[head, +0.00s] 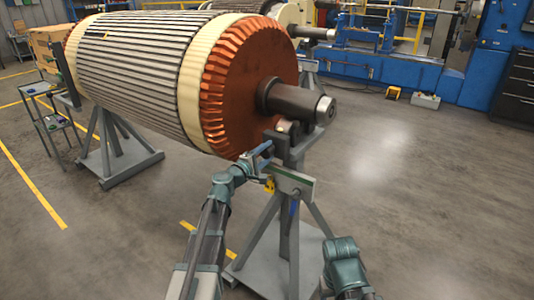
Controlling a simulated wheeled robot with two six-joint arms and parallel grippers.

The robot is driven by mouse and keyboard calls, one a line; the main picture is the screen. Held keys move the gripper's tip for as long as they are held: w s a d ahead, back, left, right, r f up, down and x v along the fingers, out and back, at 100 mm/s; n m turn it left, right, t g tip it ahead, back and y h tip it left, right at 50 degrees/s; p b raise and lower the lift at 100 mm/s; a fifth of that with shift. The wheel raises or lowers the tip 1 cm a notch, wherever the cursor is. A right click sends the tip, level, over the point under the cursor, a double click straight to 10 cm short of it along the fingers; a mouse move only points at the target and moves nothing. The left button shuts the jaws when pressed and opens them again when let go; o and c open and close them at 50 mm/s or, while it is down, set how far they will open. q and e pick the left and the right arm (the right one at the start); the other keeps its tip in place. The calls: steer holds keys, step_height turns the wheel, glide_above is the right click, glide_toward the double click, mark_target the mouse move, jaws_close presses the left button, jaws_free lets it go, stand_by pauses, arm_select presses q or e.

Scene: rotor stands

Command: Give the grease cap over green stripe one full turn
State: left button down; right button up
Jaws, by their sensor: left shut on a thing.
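My left gripper (266,151) is shut at the head of the near rotor stand (294,240), just below the rotor's shaft. What it holds, which by its place is the grease cap, is too small and too covered by the jaws to see clearly. A plate (296,181) with a green edge at its right end crosses the stand just below and right of the gripper. A yellow tag (270,184) hangs by the plate. Only part of my right arm shows at the bottom right; its gripper is not visible.
The large rotor (140,70), with a copper-coloured end face and a steel shaft (305,102), lies over the stands, close above my left gripper. A small cart (52,122) stands at the left. The floor to the right is clear.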

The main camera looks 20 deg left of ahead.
arm_select(q)
steer(key=shift+c, duration=1.1)
jaws_free()
steer(key=v, duration=1.4)
steer(key=shift+w, duration=0.1)
steer(key=s+d+f+m+g+h+p, duration=0.1)
steer(key=s+d+m+g+p, duration=0.4)
steer(key=d, duration=0.6)
steer(key=s+d+f+m+g+h+p, duration=0.1)
steer(key=s+d+m+g+h+p, duration=0.15)
steer(key=d+m+g+p, duration=0.55)
steer(key=s+d+r+m+g+y+p, duration=0.1)
steer(key=s+m+g+y+p, duration=0.3)
steer(key=s+y, duration=0.7)
steer(key=s+d+m+p, duration=0.1)
steer(key=s+m+p, duration=0.1)
steer(key=s+p, duration=0.2)
steer(key=shift+s+r, duration=0.3)
steer(key=shift+s, duration=0.05)
